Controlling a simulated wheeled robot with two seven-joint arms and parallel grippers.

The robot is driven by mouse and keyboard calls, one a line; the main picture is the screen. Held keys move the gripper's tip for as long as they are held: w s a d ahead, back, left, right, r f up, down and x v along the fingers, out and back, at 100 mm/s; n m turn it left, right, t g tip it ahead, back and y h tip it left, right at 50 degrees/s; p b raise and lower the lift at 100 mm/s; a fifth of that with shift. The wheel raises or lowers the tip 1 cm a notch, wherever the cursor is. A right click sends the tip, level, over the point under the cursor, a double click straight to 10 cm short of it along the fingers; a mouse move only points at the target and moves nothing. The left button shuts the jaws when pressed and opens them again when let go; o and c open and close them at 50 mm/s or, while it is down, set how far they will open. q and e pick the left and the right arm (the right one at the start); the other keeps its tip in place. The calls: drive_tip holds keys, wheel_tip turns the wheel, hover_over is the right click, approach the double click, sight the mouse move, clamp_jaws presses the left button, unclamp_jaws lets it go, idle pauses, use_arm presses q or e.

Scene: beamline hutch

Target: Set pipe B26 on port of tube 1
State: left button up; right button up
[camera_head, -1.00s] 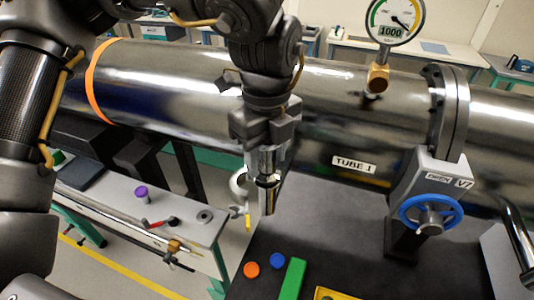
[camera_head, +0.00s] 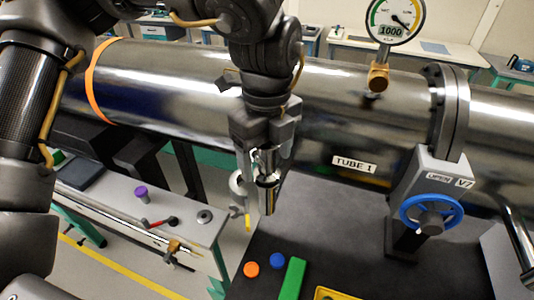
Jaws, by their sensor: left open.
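Tube 1 (camera_head: 320,130) is a large shiny horizontal metal tube with a "TUBE 1" label (camera_head: 353,164). My left gripper (camera_head: 262,172) points down in front of it, with its fingers parted. A short silver pipe piece (camera_head: 268,197), perhaps pipe B26, stands nearly upright at the fingertips. I cannot read a label on it. A pale round part (camera_head: 237,184) shows just left of the fingers, partly hidden; I cannot tell whether it is the port. The pipe's seating is not clear from here. My right gripper is not in view.
A valve with a blue handwheel (camera_head: 431,214) and a pressure gauge (camera_head: 396,20) reading 1000 are at the right. Orange (camera_head: 251,269) and blue (camera_head: 277,260) discs and a green block (camera_head: 291,279) lie on the dark table (camera_head: 335,230). A white bench (camera_head: 120,204) is at left.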

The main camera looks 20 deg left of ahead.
use_arm(q)
wheel_tip(320, 180, up, 10)
drive_tip(key=shift+f+b, duration=0.15)
drive_tip(key=shift+b, duration=0.45)
drive_tip(key=shift+r, duration=0.55)
